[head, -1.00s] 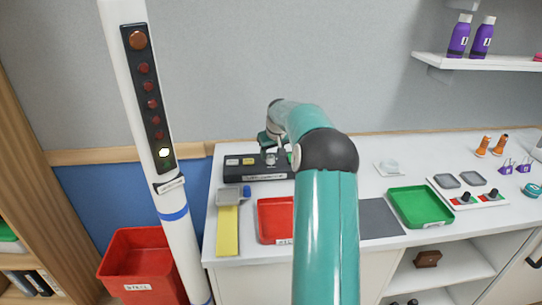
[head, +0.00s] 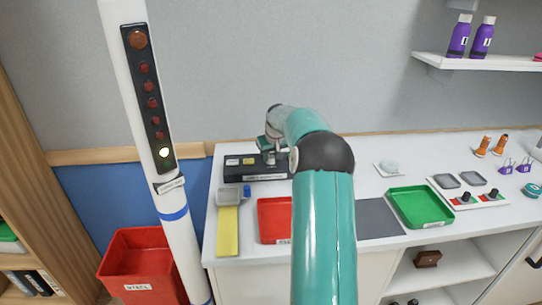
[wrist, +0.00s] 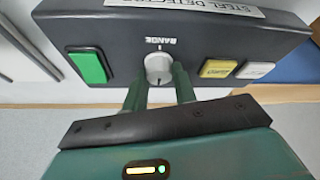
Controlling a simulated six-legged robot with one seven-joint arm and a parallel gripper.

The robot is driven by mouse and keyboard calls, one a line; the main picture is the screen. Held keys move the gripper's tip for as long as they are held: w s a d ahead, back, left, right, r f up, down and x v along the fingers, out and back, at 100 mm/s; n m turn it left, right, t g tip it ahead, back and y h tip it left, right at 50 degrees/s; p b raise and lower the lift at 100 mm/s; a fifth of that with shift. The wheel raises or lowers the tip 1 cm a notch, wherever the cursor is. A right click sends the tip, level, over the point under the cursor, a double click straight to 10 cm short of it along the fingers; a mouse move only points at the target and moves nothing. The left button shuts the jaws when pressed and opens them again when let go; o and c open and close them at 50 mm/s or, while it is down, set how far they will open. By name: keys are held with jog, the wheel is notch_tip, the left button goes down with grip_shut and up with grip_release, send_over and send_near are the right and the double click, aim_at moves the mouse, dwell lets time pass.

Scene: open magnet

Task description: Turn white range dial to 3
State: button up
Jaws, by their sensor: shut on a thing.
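The white range dial (wrist: 158,68) sits on the dark detector box, between green and yellow buttons in the wrist view. My gripper (wrist: 160,88) is shut on the dial, with one finger on each side of it. The RANGE label reads upside down beside the dial; I cannot make out its numbers or setting. In the head view the dark box (head: 236,174) stands at the back left of the white counter, and my gripper (head: 272,156) is at its right part, hiding the dial.
A red tray (head: 272,221) and a grey-and-yellow item (head: 228,232) lie in front of the box. A green tray (head: 420,207) is farther right. A white pole (head: 176,230) with a lamp panel (head: 148,98) stands at left; its lowest lamp is lit.

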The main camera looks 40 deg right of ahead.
jog(key=shift+o, duration=0.2)
jog(key=m, duration=0.2)
jog(key=m+g+h, duration=0.1)
jog(key=m, duration=0.2)
jog(key=shift+w+a+h, duration=0.1)
jog(key=shift+a+h, duration=0.05)
jog(key=shift+h, duration=0.15)
jog(key=shift+m+g+h, duration=0.5)
jog(key=shift+m+g, duration=0.4)
jog(key=shift+m, duration=1.5)
jog(key=shift+c, duration=0.2)
jog(key=o, duration=1)
